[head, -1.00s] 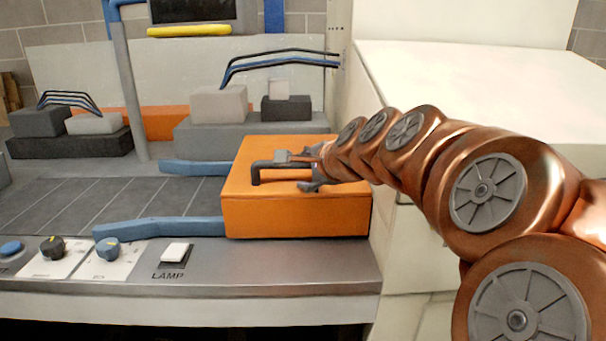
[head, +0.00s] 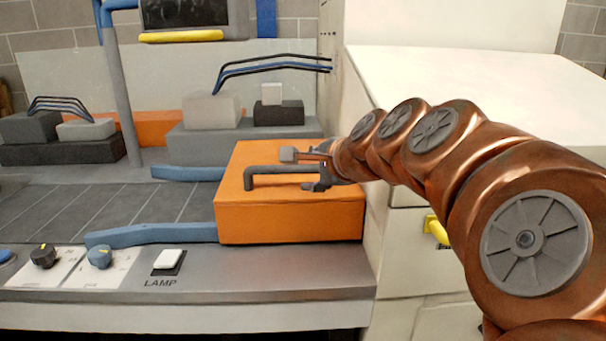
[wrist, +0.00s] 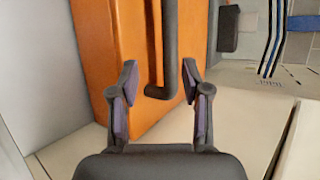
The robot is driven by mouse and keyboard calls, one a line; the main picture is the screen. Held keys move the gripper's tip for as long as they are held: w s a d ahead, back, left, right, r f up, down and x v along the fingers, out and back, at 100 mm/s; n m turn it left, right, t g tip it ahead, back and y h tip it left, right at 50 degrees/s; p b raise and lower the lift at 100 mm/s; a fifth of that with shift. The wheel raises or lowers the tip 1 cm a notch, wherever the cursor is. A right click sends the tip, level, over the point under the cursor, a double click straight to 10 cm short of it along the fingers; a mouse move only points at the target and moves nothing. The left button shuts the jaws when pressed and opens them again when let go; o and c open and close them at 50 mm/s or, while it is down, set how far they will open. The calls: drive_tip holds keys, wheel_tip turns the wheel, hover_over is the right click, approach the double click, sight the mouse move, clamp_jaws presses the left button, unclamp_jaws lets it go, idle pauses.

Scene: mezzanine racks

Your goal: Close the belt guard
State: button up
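The belt guard (head: 290,218) is an orange box at the right end of the dark belt in the head view. A dark bar handle (head: 262,170) with a bent left end lies along its top. My gripper (head: 302,170) reaches in from the right at the handle's right part, with its fingers apart. In the wrist view my gripper (wrist: 160,70) is open, with the dark handle (wrist: 169,45) showing between its fingertips and the orange guard (wrist: 110,35) behind. No finger visibly clamps the handle. The handle's right end is hidden by my gripper in the head view.
Blue rails (head: 150,234) flank the tiled belt (head: 110,210) left of the guard. A front panel carries knobs (head: 100,257) and a white lamp switch (head: 168,259). A pale cabinet (head: 450,90) with a yellow handle (head: 436,230) stands right. Grey blocks (head: 210,110) stand behind.

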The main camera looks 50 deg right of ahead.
drive_tip(key=shift+v, duration=1.1)
